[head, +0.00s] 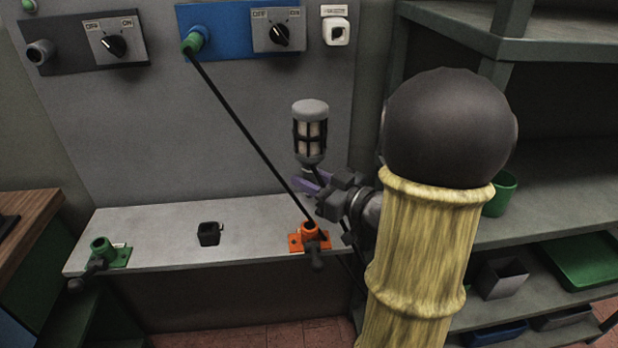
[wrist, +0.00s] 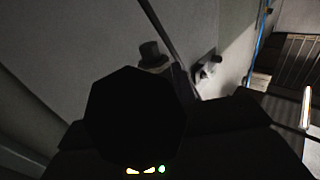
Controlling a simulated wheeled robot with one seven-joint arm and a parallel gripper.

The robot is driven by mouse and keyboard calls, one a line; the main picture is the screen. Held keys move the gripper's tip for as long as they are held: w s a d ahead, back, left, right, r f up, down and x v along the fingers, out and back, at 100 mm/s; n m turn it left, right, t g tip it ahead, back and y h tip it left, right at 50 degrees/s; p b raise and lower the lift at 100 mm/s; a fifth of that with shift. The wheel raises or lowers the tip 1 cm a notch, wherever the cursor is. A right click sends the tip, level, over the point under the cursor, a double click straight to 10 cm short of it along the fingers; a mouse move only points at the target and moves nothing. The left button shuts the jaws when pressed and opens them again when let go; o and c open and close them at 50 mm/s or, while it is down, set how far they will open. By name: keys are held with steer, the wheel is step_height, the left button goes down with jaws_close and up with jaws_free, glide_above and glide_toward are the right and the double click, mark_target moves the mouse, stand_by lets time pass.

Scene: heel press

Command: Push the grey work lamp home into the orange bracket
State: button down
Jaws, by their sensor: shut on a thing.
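The grey work lamp (head: 311,134), with a pale light inside a dark cage and a grey cap, stands close to upright in the head view. My gripper (head: 318,188) is shut on its lower part, just below the cage. The orange bracket (head: 309,231) sits on the grey ledge below my gripper, with a dark knob at its front. The lamp is above the bracket in the picture; my gripper hides part of the space between, so I cannot tell whether its lower end touches the bracket. In the wrist view a large dark shape blocks the middle, and no bracket can be made out.
A black cord runs from the green plug (head: 193,43) on the blue panel (head: 228,30) down toward the bracket. On the ledge (head: 160,238) stand a black holder (head: 209,233) and a green bracket (head: 102,250). Grey shelves with a green cup (head: 501,192) are at right.

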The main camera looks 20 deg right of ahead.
steer(key=shift+f+b, duration=3)
steer(key=shift+f, duration=0.65)
steer(key=shift+f+b, duration=1.1)
steer(key=shift+f, duration=0.3)
stand_by(0.6)
steer(key=c, duration=1.1)
jaws_free()
steer(key=shift+o, duration=0.2)
steer(key=b+v, duration=0.1)
steer(key=v, duration=1.1)
steer(key=shift+f, duration=0.1)
